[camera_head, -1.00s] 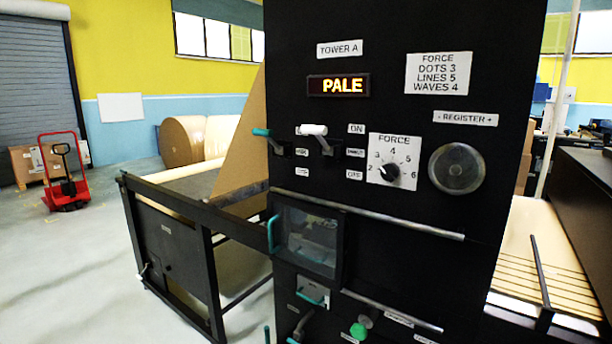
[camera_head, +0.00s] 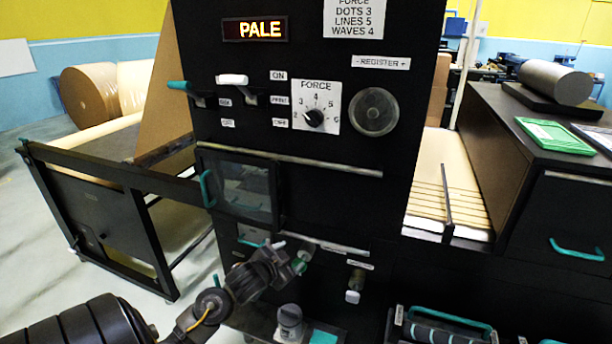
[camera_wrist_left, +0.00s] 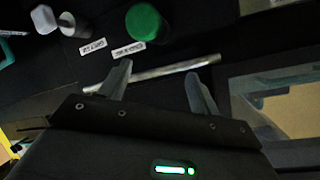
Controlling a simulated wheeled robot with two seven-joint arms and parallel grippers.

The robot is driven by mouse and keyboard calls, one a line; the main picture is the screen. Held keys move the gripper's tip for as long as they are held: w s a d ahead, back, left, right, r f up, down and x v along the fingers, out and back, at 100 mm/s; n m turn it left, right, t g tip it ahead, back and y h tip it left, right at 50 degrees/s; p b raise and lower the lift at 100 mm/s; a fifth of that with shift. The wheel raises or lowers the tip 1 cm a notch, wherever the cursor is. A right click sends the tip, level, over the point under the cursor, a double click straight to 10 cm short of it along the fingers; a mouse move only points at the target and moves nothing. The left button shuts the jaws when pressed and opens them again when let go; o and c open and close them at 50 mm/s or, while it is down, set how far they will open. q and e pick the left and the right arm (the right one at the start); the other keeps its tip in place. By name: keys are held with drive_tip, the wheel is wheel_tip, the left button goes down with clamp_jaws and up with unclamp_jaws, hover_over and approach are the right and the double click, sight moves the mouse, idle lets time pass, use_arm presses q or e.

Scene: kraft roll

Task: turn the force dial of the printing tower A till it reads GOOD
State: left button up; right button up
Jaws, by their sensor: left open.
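The force dial (camera_head: 314,117) is a black knob on a white numbered plate on the black face of printing tower A (camera_head: 230,130). Its mark seems to point to the low-number side at left, too small to read surely. The lit display (camera_head: 254,29) above it reads PALE. My left gripper (camera_head: 298,257) is low in front of the tower, well below the dial and apart from it. In the left wrist view its two fingers (camera_wrist_left: 160,78) are spread with nothing held between them. The dial is outside that view. My right gripper is not in view.
A card (camera_head: 354,17) lists DOTS 3, LINES 5, WAVES 4. The round register knob (camera_head: 374,111) is right of the dial, and white-handled (camera_head: 232,80) and teal-handled levers (camera_head: 178,86) are left. A metal rail (camera_head: 290,160) runs below. A green button (camera_wrist_left: 146,22) is near my left fingers.

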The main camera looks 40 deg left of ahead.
use_arm(q)
wheel_tip(320, 180, up, 19)
drive_tip(key=w+a+m+t, duration=0.1)
drive_tip(key=m+t, duration=0.1)
drive_tip(key=t, duration=0.2)
drive_tip(key=m+t+h, duration=0.1)
drive_tip(key=m+t, duration=0.2)
drive_tip(key=t, duration=0.1)
approach(310, 122)
drive_tip(key=p+x, duration=0.3)
drive_tip(key=x, duration=0.4)
drive_tip(key=shift+r+p, duration=0.15)
drive_tip(key=shift+p, duration=0.2)
drive_tip(key=shift+w+a+r, duration=0.1)
drive_tip(key=shift+w, duration=0.6)
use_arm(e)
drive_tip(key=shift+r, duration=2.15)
use_arm(q)
drive_tip(key=shift+c, duration=0.3)
drive_tip(key=c, duration=0.9)
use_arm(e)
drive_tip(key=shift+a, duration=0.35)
